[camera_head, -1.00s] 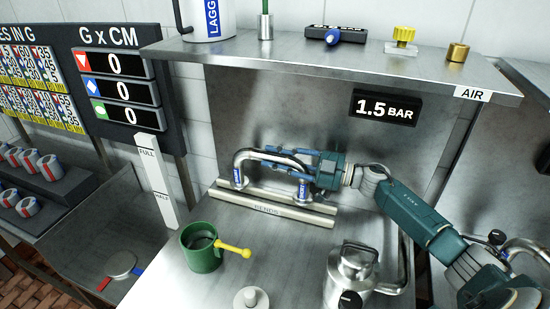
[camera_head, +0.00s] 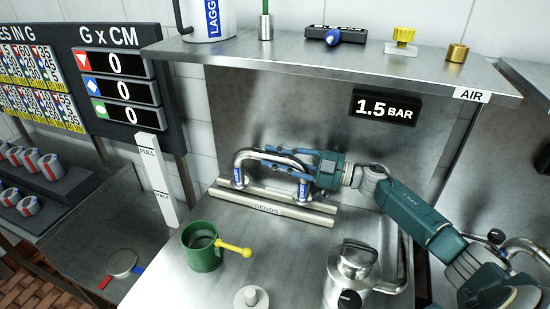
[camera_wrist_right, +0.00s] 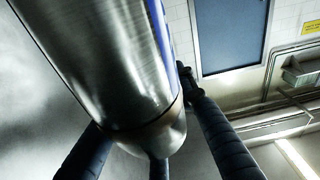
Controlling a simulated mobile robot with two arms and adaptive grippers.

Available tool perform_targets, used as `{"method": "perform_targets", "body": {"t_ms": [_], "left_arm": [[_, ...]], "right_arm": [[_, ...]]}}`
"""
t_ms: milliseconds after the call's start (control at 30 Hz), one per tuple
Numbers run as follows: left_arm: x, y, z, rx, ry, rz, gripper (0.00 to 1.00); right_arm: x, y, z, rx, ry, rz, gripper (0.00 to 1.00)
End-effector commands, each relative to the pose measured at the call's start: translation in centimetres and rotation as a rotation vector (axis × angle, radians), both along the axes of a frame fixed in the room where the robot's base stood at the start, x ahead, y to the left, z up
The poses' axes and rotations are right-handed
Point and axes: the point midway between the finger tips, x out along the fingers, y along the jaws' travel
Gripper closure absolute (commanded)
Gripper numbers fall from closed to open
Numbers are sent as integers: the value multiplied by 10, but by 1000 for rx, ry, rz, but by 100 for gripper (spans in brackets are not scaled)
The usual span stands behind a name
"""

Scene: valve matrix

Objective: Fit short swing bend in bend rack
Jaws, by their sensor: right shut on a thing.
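The short swing bend (camera_head: 246,156) is a shiny metal pipe arch with blue labels near its two lower ends. It stands upright over the bend rack (camera_head: 228,198), a pale bar marked BENDS on the steel bench. Both ends come down at the rack; I cannot tell whether they are fully seated. My right gripper (camera_head: 283,160) reaches in from the right and is shut on the bend's upper right part, with blue fingers along the pipe. In the right wrist view a metal pipe (camera_wrist_right: 110,60) fills the left, with dark fingers around it. My left gripper is not in view.
A green cup (camera_head: 201,250) with a yellow-knobbed handle stands in front of the rack. A metal canister (camera_head: 350,275) stands at front right, below my arm. A steel shelf (camera_head: 270,55) overhangs the bench. A FULL/HALF gauge post (camera_head: 158,180) is at left.

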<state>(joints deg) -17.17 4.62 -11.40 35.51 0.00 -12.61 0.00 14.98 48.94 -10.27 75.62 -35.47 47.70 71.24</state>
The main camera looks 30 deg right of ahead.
Motion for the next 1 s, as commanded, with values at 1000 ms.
{"method": "perform_targets", "body": {"t_ms": [1000], "left_arm": [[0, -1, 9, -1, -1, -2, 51]], "right_arm": [[0, 0, 3, 2, -4, 0, 100]]}}
